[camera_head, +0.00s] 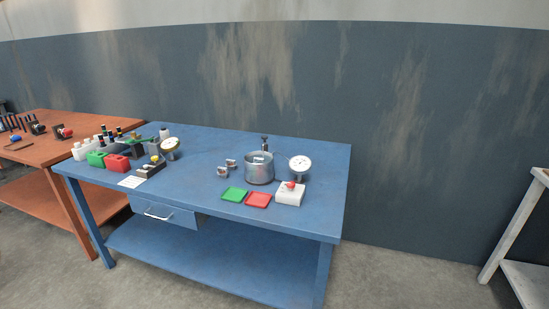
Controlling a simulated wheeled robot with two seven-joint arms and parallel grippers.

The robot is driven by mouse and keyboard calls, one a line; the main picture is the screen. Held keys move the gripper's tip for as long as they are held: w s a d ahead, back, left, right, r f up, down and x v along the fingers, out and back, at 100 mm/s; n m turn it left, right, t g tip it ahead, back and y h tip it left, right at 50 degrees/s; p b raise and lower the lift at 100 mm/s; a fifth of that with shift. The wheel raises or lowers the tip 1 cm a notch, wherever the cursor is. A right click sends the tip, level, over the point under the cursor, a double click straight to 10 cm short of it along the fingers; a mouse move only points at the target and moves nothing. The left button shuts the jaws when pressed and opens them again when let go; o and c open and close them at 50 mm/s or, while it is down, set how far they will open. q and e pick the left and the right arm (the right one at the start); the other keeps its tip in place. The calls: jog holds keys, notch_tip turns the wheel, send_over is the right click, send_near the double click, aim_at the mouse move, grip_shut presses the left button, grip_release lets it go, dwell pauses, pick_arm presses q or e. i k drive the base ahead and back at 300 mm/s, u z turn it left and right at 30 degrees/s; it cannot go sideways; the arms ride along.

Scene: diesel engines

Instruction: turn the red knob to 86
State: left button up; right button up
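A small red knob (291,185) sits on top of a white box (289,197) near the front right of the blue table (200,150). The knob's setting is too small to read. A round white-faced gauge (301,163) stands just behind the box; its needle and numbers are too small to read. Neither of my grippers is in view.
A metal pot (259,169) stands left of the box. A green pad (234,194) and a red pad (258,200) lie in front. Bottles, canisters and another gauge (169,148) crowd the table's left end. An orange table (78,122) stands at left.

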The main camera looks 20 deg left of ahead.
aim_at(291, 184)
jog(key=k, duration=0.6)
jog(key=z, duration=0.8)
jog(key=i, duration=1.75)
jog(key=u, duration=0.15)
